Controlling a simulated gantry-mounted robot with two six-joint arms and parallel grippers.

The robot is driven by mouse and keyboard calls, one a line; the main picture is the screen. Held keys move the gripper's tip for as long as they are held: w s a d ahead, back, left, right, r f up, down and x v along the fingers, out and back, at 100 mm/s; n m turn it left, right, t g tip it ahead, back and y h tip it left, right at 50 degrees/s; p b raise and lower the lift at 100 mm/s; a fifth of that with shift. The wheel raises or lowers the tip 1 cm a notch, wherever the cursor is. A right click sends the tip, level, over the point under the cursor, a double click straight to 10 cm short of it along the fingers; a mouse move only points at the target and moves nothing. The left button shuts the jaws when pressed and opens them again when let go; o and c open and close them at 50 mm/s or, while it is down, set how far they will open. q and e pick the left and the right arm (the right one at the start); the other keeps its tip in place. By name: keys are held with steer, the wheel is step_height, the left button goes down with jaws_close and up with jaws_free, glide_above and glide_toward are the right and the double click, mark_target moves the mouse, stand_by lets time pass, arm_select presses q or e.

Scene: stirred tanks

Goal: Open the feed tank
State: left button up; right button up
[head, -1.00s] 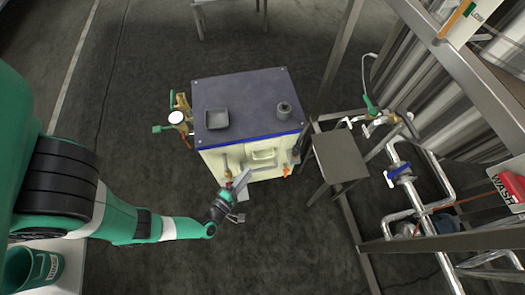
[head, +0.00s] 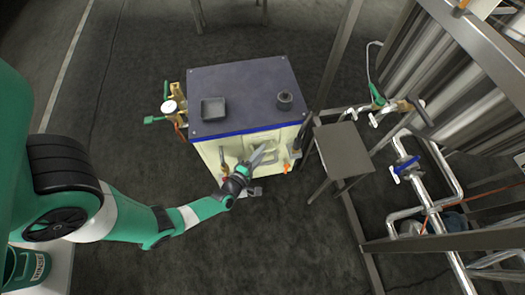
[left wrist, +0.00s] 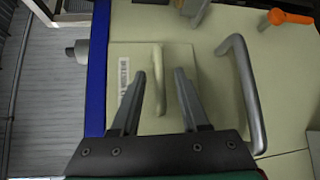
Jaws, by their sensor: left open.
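A cream cabinet (head: 215,153) with a dark top and blue top edge stands in the middle of the head view; I cannot tell whether it is the feed tank. In the left wrist view, its front has a square panel (left wrist: 130,58) with a label and a cream handle (left wrist: 158,78). A grey steel bar handle (left wrist: 244,95) is beside the panel. My left gripper (head: 264,152) is at the cabinet front. In the left wrist view its open fingers (left wrist: 159,72) are on either side of the cream handle, with nothing gripped; contact cannot be told. My right gripper is out of view.
A grey tray (head: 213,109) and a small dark pot (head: 285,100) are on the cabinet top. An orange valve lever (left wrist: 290,17) is on the front. A metal stand (head: 342,148) and steel pipes (head: 430,185) are at the right. The floor in front is clear.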

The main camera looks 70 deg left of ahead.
arm_select(q)
steer(key=shift+w+a+f, duration=0.1)
steer(key=shift+w+a, duration=0.3)
steer(key=shift+w, duration=0.1)
steer(key=shift+c, duration=0.3)
jaws_close()
stand_by(0.8)
